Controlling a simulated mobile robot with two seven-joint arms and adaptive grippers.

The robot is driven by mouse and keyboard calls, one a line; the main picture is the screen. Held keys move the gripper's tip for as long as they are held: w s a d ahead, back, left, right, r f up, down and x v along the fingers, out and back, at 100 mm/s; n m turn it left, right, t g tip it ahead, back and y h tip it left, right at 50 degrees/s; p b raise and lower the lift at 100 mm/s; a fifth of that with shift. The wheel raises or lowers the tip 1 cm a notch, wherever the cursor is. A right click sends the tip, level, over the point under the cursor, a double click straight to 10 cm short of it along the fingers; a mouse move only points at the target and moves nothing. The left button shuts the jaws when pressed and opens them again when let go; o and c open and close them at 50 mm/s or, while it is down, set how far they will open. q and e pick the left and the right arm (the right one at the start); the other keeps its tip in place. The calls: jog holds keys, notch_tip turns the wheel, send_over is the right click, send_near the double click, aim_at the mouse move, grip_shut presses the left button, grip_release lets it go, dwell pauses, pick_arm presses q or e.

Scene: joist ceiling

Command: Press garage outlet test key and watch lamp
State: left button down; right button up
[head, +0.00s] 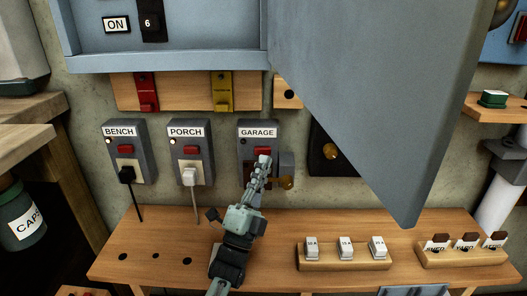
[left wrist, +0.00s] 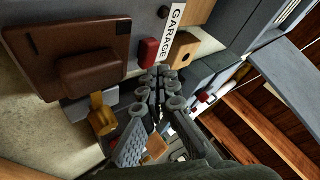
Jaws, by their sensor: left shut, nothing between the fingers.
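The garage outlet (head: 245,130) is a grey wall box labelled GARAGE. Its lamp (head: 243,141) looks dark; it also looks dark in the left wrist view (left wrist: 163,12). Its red test key (head: 264,149) is partly hidden by my fingers in the head view, but shows in the left wrist view (left wrist: 148,52). My left gripper (head: 263,161) is shut and empty, its fingertips just below the key; in the left wrist view the fingertips (left wrist: 155,78) are close to the key. I cannot tell whether they touch it. My right gripper is not in view.
The bench outlet (head: 118,164) and porch outlet (head: 185,165), left, have lit lamps and plugged cords. A large grey panel (head: 370,80) hangs at right. The wooden shelf (head: 170,232) holds a fuse rack (head: 343,264).

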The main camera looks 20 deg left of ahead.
pick_arm(q)
jog(key=shift+w, duration=0.1)
jog(key=shift+w+a, duration=0.1)
jog(key=shift+w, duration=0.25)
jog(key=shift+w+a+b, duration=0.1)
jog(key=shift+w+b, duration=0.1)
jog(key=shift+b, duration=0.1)
jog(key=shift+s, duration=0.15)
dwell(0.3)
jog(key=shift+s+d+p, duration=0.2)
jog(key=shift+s+p, duration=0.1)
jog(key=shift+s, duration=0.2)
jog(key=s+d+p, duration=0.1)
jog(key=s+p, duration=0.1)
jog(key=s, duration=0.3)
jog(key=shift+s+d, duration=0.35)
jog(key=shift+s, duration=0.05)
